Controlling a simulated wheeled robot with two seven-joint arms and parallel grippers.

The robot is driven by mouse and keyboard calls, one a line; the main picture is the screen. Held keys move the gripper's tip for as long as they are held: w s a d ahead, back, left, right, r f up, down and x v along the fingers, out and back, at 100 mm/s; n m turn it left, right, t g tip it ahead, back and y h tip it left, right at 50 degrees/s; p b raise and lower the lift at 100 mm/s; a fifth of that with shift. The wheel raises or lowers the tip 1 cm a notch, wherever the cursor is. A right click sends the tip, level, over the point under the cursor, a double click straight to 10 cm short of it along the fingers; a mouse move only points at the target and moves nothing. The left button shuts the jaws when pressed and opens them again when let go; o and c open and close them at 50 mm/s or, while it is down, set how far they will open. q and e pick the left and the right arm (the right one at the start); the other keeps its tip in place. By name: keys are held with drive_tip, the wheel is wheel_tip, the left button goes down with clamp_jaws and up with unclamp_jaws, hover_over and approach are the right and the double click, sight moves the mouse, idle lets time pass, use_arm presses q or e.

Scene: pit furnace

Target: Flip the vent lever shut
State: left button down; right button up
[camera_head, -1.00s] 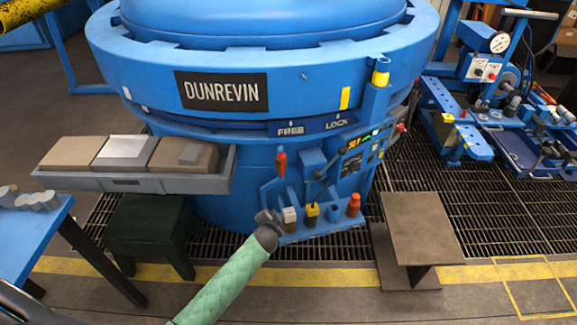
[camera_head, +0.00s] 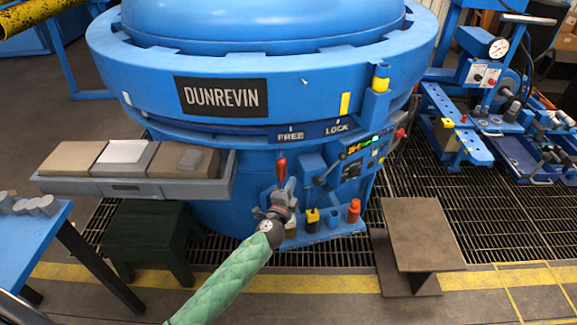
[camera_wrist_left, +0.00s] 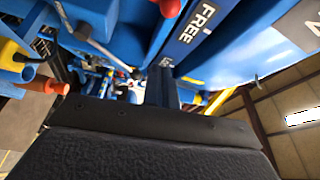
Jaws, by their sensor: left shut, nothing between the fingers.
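A red-handled lever (camera_head: 281,169) stands upright on the front of the blue furnace. A second lever, a grey rod with a dark knob (camera_head: 319,180), is just right of it. Which one is the vent lever I cannot read. My left gripper (camera_head: 289,185) is shut and empty, right below the red handle, and hides the lever's lower part. Whether it touches the lever is unclear. In the left wrist view the red handle (camera_wrist_left: 170,6) is cut off at the top, and the grey rod (camera_wrist_left: 88,38) is at upper left. My right gripper is out of view.
A row of coloured knobs, including a yellow one (camera_head: 312,216) and an orange one (camera_head: 353,210), stands on a low ledge right of my gripper. A grey tray (camera_head: 125,188) juts out at left. A brown stand (camera_head: 425,232) is at right.

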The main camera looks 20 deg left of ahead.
sight(282, 169)
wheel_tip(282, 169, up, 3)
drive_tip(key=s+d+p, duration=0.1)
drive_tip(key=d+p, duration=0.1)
use_arm(q)
drive_tip(key=w+a+p, duration=0.1)
drive_tip(key=w+a, duration=0.2)
drive_tip(key=w, duration=0.5)
drive_tip(key=shift+w+a, duration=0.25)
drive_tip(key=shift+w, duration=0.15)
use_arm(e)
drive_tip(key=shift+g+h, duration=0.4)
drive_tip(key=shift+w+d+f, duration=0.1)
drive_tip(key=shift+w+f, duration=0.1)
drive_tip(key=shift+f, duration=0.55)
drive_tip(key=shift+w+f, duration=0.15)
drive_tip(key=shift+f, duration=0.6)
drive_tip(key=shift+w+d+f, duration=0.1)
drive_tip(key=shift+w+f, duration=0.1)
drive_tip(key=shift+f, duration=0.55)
